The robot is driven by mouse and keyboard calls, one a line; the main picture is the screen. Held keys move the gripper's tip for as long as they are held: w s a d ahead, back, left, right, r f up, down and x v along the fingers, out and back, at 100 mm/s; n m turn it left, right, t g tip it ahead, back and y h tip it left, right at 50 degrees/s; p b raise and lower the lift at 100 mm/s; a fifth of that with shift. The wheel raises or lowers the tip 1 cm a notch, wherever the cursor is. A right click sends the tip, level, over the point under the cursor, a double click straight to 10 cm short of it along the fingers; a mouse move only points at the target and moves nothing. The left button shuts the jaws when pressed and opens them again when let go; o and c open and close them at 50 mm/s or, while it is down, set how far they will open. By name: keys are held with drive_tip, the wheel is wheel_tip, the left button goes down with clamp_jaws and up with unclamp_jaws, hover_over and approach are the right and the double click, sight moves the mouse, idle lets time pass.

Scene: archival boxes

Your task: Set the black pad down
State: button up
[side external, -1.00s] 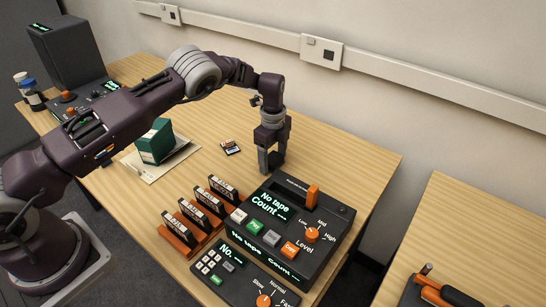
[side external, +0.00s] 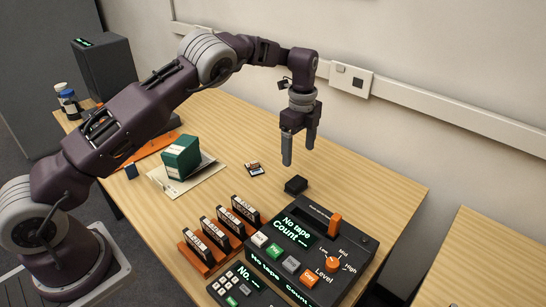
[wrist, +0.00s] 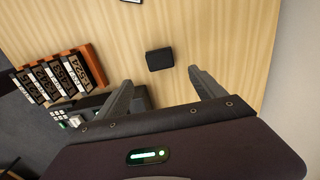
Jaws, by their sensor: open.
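The black pad (side external: 295,185) lies flat on the wooden table, just behind the tape machine. It also shows in the wrist view (wrist: 159,59), alone on bare wood. My gripper (side external: 299,157) is above the table over the pad, with its fingers spread and nothing between them. In the wrist view both fingers of my gripper (wrist: 160,78) stand apart, with the pad out beyond them. The pad and the fingers do not touch.
The tape machine (side external: 335,262) stands at the front right of the pad. An orange rack (side external: 196,256) holds several cassettes. A green box (side external: 181,157) sits on paper at left. A small card-like item (side external: 255,169) lies behind. Bare table extends right of the pad.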

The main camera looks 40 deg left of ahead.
drive_tip(key=s+r+n+t+h, duration=0.15)
drive_tip(key=s+r+n, duration=0.35)
drive_tip(key=s+r, duration=0.55)
drive_tip(key=s+r+n+t, duration=0.2)
drive_tip(key=s+r+n, duration=0.4)
drive_tip(key=r, duration=0.7)
drive_tip(key=s+f+n+t+y, duration=0.1)
drive_tip(key=s+n, duration=0.6)
drive_tip(key=s, duration=1.7)
wheel_tip(320, 180, down, 2)
drive_tip(key=shift+d+f+t, duration=0.15)
drive_tip(key=shift+d+t, duration=0.15)
drive_tip(key=shift+t, duration=0.25)
